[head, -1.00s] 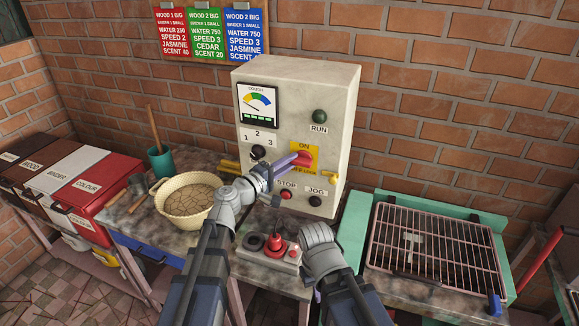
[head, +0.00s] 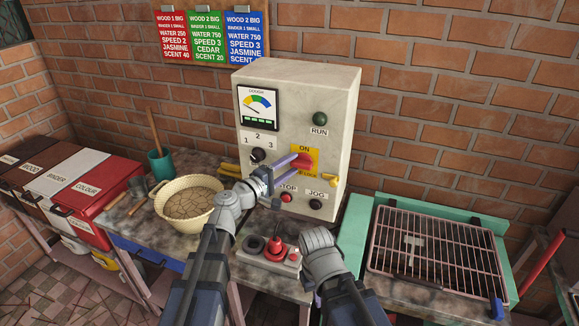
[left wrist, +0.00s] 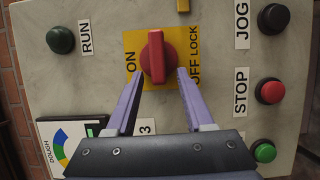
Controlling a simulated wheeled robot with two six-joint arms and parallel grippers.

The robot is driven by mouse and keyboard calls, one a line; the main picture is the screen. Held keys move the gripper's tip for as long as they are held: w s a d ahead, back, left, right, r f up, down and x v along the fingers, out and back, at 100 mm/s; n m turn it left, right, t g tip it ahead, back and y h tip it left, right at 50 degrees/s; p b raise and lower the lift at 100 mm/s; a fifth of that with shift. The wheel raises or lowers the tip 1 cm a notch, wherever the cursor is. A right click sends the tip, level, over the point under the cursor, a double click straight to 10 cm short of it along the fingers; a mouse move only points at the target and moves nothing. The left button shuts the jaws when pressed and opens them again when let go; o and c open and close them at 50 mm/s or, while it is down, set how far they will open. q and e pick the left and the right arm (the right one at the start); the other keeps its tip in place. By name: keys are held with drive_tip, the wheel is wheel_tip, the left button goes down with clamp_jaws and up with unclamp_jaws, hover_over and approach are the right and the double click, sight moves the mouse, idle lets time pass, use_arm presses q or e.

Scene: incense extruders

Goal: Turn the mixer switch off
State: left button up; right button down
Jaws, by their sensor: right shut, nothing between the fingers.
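The mixer switch (head: 304,161) is a red knob on a yellow plate on the pale control box (head: 350,110). In the left wrist view the knob (left wrist: 157,57) lies with its long side across the line from the ON label to the OFF LOCK label. My left gripper (head: 294,164) is open in front of the switch. Its purple fingers (left wrist: 158,78) stand apart, one on each side of the knob's lower end; I cannot tell whether they touch it. My right gripper (head: 321,240) is shut and empty, low in front of the box.
The box also has a green RUN button (head: 320,118), a red STOP button (head: 287,197), a black JOG button (head: 316,204) and a speed dial (head: 258,155). A cream bowl (head: 185,200) stands left, a wire rack (head: 440,250) right. A red-buttoned unit (head: 268,250) sits in front.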

use_arm(q)
drive_tip(key=v, duration=0.7)
drive_tip(key=shift+s+a, duration=0.25)
drive_tip(key=shift+s, duration=0.05)
